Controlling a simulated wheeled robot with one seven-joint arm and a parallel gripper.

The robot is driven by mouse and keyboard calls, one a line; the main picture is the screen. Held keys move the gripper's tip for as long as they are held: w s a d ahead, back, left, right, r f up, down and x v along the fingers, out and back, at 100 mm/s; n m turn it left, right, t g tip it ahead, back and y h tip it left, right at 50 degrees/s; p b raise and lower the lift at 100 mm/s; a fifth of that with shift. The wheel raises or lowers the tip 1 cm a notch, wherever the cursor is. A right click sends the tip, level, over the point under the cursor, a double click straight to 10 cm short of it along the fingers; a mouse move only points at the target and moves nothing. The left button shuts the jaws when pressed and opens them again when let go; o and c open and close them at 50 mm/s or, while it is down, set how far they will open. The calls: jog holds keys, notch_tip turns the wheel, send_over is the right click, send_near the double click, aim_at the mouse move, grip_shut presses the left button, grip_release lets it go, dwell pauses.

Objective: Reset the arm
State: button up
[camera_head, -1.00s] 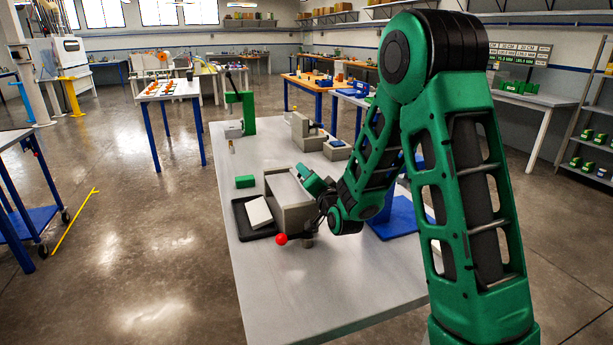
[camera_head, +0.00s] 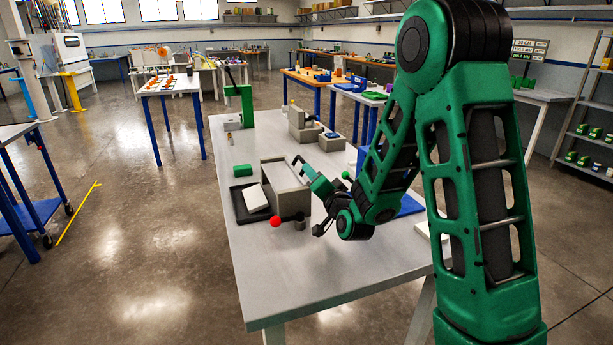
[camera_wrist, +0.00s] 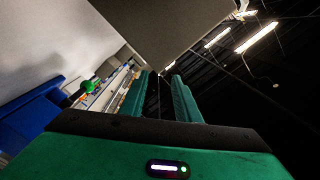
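My arm reaches over the grey table from the right. My gripper (camera_head: 305,170) is beside the right side of the grey resin bath (camera_head: 287,204). In the wrist view the two green fingers (camera_wrist: 163,88) stand apart with a dark gap between them and nothing held. A large grey surface (camera_wrist: 160,25), probably the bath's wall, fills the top of the wrist view. Whether the fingers touch the bath is unclear. A red ball knob (camera_head: 276,221) sits at the bath's front.
A black tray (camera_head: 238,207) with a white slab (camera_head: 256,198) lies left of the bath. A green block (camera_head: 243,170) and a green press (camera_head: 240,105) stand farther back. A green ball (camera_head: 346,175) shows beside my wrist. The table's front part (camera_head: 310,270) is clear.

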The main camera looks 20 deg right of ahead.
jog(key=shift+s, duration=0.35)
jog(key=shift+a, duration=0.2)
